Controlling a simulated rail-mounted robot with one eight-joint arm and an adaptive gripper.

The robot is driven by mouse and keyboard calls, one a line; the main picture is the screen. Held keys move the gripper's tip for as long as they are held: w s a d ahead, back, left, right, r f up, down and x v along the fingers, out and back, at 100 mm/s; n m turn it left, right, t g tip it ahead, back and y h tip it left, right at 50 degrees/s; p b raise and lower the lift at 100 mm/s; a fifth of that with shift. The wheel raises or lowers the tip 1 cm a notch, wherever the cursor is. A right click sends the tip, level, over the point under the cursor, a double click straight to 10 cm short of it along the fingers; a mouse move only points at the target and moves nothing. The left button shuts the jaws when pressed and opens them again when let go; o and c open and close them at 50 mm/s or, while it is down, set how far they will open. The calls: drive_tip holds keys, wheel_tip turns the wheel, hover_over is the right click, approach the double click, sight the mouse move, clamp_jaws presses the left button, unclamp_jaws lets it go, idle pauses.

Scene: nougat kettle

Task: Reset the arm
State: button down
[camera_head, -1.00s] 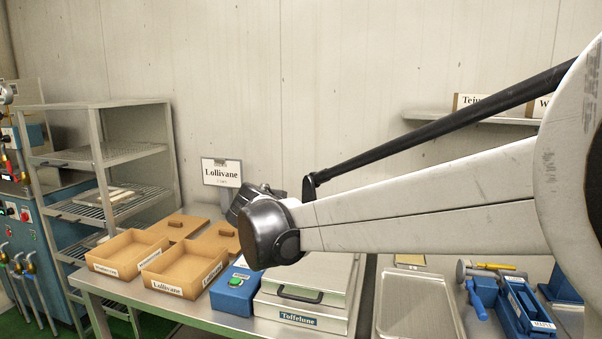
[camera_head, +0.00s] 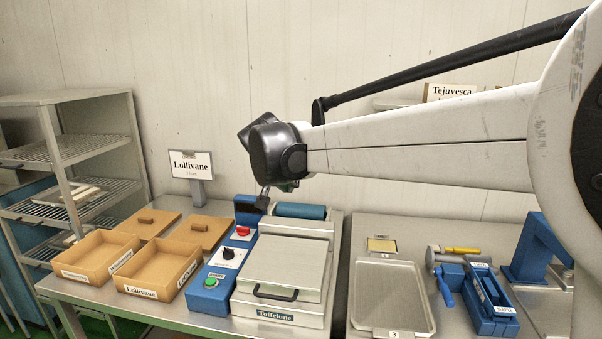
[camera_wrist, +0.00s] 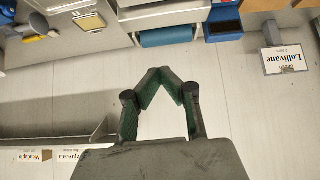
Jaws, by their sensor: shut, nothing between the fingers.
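My gripper (camera_wrist: 159,75) shows in the wrist view with its two dark green fingers meeting at the tips, shut and empty. The wrist view looks upside down toward the wall. In the head view my arm reaches in from the right, and its wrist hangs above the back of the Toffelune machine (camera_head: 285,270). The gripper is mostly hidden behind the wrist there. A blue roller (camera_head: 300,211) at the back of the machine lies below the wrist, and it also shows in the wrist view (camera_wrist: 167,36). The gripper touches nothing that I can see.
Cardboard boxes (camera_head: 158,270) and a Lollivane sign (camera_head: 190,164) stand left of the machine, beside a blue control box (camera_head: 212,285). A metal tray (camera_head: 391,300) and blue tools (camera_head: 490,300) lie to the right. A wire shelf rack (camera_head: 75,150) stands far left. The wall is behind.

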drive_tip(key=s+d+f+g+b, duration=0.1)
drive_tip(key=s+d+f+b, duration=0.1)
drive_tip(key=s+d, duration=1.55)
drive_tip(key=s+d+f, duration=0.2)
drive_tip(key=s+f, duration=0.2)
drive_tip(key=s, duration=0.2)
drive_tip(key=s+d+f+n+y, duration=0.1)
drive_tip(key=s+d+f, duration=0.2)
drive_tip(key=s, duration=0.4)
drive_tip(key=s+d+f+b, duration=0.1)
drive_tip(key=s+d+f, duration=0.1)
drive_tip(key=s+f, duration=0.3)
drive_tip(key=shift+s+d+f+n+g+y, duration=0.2)
drive_tip(key=shift+s+d+n+g+y, duration=0.15)
drive_tip(key=shift+s, duration=0.9)
